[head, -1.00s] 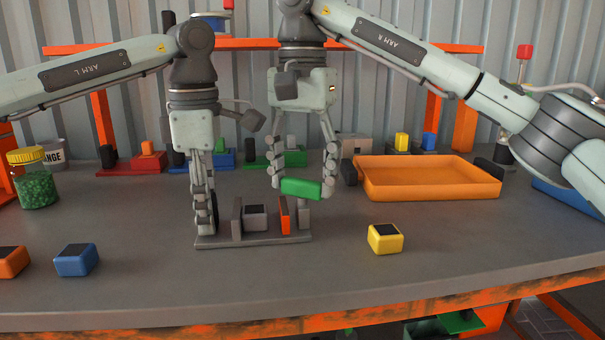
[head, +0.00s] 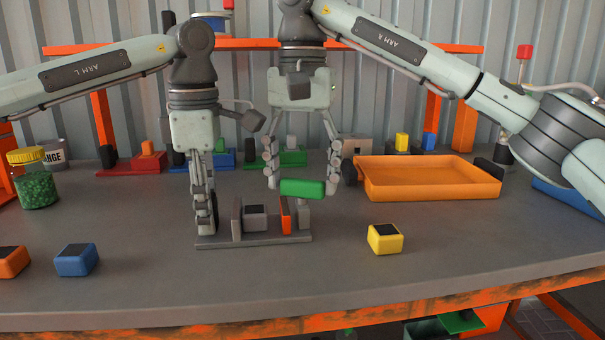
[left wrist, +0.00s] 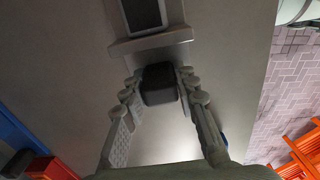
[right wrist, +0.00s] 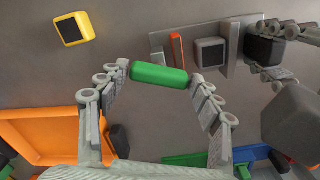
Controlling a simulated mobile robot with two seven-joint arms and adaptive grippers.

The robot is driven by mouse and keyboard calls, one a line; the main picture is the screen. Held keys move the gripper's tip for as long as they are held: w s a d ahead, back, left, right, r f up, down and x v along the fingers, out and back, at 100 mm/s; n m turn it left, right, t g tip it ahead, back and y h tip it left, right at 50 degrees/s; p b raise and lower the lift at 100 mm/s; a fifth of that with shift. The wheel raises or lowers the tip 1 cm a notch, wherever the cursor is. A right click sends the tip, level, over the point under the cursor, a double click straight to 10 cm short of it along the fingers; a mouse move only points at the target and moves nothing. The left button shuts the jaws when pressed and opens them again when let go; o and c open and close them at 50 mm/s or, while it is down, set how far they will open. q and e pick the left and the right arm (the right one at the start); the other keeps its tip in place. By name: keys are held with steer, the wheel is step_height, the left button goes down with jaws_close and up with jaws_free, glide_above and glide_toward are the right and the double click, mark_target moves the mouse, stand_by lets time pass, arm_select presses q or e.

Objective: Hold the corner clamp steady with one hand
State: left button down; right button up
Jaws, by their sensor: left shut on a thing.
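The grey corner clamp (head: 262,239) lies flat on the table, with upright plates, a grey block (head: 255,217) and an orange upright strip (head: 286,215). My left gripper (head: 206,225) is at its left end, shut on a dark block-shaped grip (left wrist: 160,85); the right wrist view also shows this grip (right wrist: 265,48). My right gripper (head: 301,186) holds a green block (head: 302,188) lengthwise between its fingertips, in the air above and behind the clamp's right end. The block also fills the fingertips in the right wrist view (right wrist: 159,75).
An orange tray (head: 430,193) stands to the right. A yellow block (head: 385,239) lies in front of it. Blue (head: 77,260) and orange (head: 13,262) blocks lie at front left. A jar of green bits (head: 36,190) and several coloured fixtures line the back.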

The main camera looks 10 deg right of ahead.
mark_target(302, 180)
steer(key=shift+o, duration=1.2)
step_height(302, 180, up, 12)
arm_select(q)
steer(key=c, duration=1.1)
jaws_free()
